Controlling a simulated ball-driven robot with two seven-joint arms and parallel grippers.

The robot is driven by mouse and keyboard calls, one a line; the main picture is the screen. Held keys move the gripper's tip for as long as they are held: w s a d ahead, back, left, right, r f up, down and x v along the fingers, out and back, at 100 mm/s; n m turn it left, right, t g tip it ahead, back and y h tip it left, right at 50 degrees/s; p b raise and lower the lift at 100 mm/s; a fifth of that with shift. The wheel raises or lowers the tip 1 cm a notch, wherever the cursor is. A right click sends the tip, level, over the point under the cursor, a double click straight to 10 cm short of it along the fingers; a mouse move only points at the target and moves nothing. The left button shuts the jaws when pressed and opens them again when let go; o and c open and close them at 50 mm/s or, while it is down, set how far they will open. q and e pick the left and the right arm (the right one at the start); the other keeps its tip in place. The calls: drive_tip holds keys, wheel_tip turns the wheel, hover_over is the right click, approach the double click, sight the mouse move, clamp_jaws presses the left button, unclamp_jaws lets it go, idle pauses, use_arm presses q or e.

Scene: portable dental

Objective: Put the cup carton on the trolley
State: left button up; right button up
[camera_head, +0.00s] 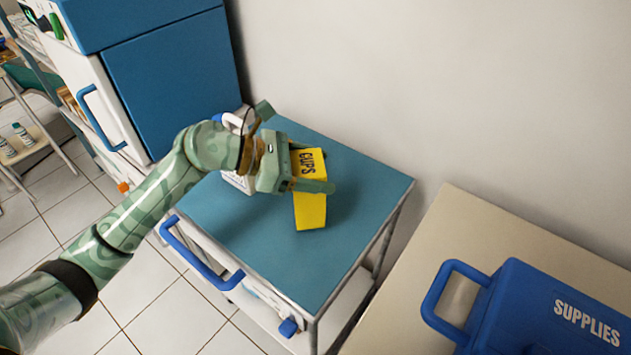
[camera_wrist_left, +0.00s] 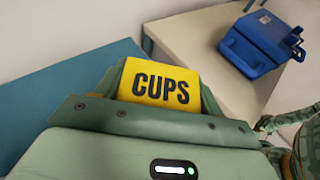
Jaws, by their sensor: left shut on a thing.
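The yellow cup carton (camera_head: 311,210), marked CUPS, is at the blue-topped trolley (camera_head: 374,194). My left gripper (camera_head: 312,178) is shut on the carton, with a finger on each side of it. In the left wrist view the carton (camera_wrist_left: 160,82) sits between the two fingers of the left gripper (camera_wrist_left: 158,100). A shadow lies on the trolley top beside the carton; I cannot tell whether its base touches the top. The carton's lower part is hidden in the wrist view.
A white item (camera_head: 238,181) stands on the trolley behind my left wrist. A blue cabinet (camera_head: 175,80) stands at the back left. A beige table (camera_head: 480,235) with a blue SUPPLIES case (camera_head: 545,305) is at the right. The trolley's right and front top is clear.

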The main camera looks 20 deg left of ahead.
use_arm(q)
wheel_tip(320, 180, down, 3)
drive_tip(key=shift+r, duration=0.2)
drive_tip(key=shift+b, duration=0.3)
drive_tip(key=shift+f, duration=0.2)
drive_tip(key=o, duration=1.3)
drive_tip(key=shift+o, duration=0.2)
drive_tip(key=shift+r, duration=0.25)
drive_tip(key=p+v, duration=0.1)
drive_tip(key=v, duration=1.1)
drive_tip(key=shift+p, duration=0.3)
